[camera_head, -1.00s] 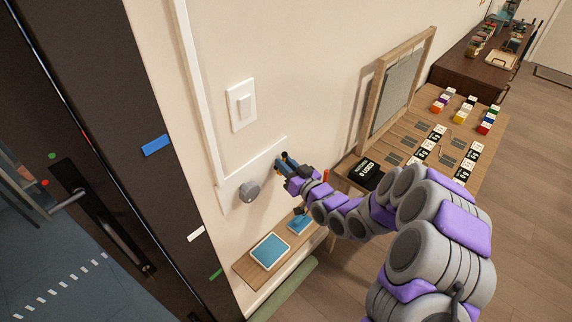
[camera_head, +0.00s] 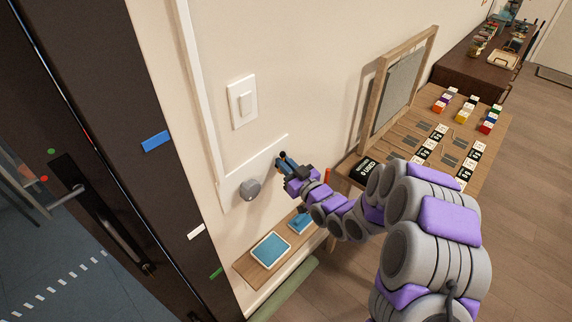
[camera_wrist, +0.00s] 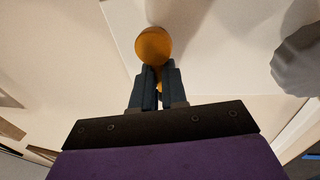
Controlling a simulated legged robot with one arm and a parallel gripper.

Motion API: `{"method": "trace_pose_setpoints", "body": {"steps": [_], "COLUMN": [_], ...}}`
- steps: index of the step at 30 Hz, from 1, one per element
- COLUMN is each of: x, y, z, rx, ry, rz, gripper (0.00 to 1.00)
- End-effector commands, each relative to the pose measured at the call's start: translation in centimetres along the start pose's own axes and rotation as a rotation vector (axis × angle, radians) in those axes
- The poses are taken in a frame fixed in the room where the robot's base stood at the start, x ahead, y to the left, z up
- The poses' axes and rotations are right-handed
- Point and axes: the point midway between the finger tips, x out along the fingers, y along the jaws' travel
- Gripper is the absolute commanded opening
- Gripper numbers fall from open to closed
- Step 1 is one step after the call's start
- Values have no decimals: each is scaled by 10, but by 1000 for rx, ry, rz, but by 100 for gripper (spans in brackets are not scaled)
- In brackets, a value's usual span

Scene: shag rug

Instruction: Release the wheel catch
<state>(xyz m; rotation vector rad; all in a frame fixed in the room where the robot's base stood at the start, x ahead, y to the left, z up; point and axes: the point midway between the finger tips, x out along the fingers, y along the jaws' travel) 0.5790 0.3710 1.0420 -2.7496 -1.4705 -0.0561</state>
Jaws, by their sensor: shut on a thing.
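An orange round knob (camera_wrist: 153,45) shows at my fingertips in the wrist view, with a smaller bit of orange between the fingers. My gripper (camera_wrist: 155,72) is shut on it. In the head view my gripper (camera_head: 283,164) is at the white wall panel (camera_head: 231,184), and it largely hides the knob. A grey round knob (camera_head: 250,190) is on the same panel, left of my gripper and apart from it. It also shows at the right edge of the wrist view (camera_wrist: 298,62). Which part is the wheel catch carries no readable label.
A light switch (camera_head: 242,103) is above the panel. A low wooden shelf (camera_head: 285,262) with blue-topped items is below. A dark door (camera_head: 110,130) stands left. A wooden table (camera_head: 410,177) with cards and colored blocks stands right, close beside my arm.

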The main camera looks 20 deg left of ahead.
Motion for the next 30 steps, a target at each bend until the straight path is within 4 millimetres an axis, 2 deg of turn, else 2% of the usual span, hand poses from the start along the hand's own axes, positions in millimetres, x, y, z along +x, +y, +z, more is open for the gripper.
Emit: {"method": "trace_pose_setpoints", "body": {"steps": [11, 12, 19, 30], "x": [0, 0, 0, -7], "y": [0, 0, -1, 0], "z": [0, 0, 0, -1], "rx": [-20, -20, -19, -18], "ry": [5, 5, 5, 5], "rz": [1, 1, 0, 1], "gripper": [0, 14, 36, 37]}}
